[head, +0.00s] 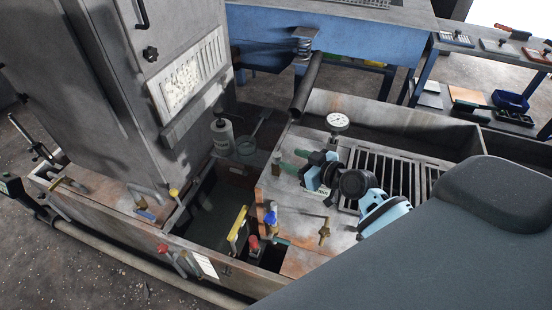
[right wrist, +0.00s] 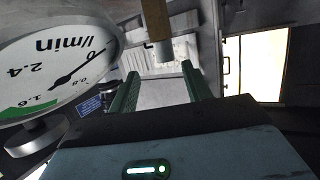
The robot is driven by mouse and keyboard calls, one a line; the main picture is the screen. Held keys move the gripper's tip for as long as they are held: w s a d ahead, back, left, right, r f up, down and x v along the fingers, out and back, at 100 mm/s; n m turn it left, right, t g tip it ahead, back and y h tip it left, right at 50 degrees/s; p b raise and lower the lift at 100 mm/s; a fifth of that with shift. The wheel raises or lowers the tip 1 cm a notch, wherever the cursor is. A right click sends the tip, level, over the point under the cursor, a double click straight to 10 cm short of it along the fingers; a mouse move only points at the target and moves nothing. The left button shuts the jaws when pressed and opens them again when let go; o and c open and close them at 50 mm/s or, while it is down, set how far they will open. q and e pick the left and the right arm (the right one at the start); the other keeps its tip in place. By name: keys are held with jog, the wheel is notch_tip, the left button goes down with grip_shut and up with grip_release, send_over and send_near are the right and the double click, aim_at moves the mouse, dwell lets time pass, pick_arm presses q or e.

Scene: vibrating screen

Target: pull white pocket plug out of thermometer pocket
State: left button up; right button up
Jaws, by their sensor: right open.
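The thermometer pocket is a brass-coloured stub (right wrist: 157,22) in the right wrist view, where the picture is upside down. The white pocket plug (right wrist: 162,54) is a pale cylinder on the end of it. In the head view the plug (head: 277,154) is small, just left of my gripper. My right gripper (head: 289,161) is open, with its two green fingers pointing left towards the plug. In the right wrist view the plug shows in line with the gap between the fingertips (right wrist: 160,74). I see no contact. My left gripper is not in view.
A round flow gauge (head: 337,122) stands close to my right gripper; its dial (right wrist: 55,65) fills the wrist view's left side. A grey cabinet (head: 150,80) stands left.

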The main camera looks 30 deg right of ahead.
aim_at(280, 158)
jog(key=shift+a+f+x, duration=0.1)
jog(key=shift+a+x, duration=0.05)
jog(key=shift+x, duration=1.55)
jog(key=shift+a+f+x, duration=0.1)
jog(key=shift+a+x, duration=0.1)
jog(key=shift+x, duration=1.45)
jog(key=shift+s, duration=0.2)
jog(key=c, duration=1.1)
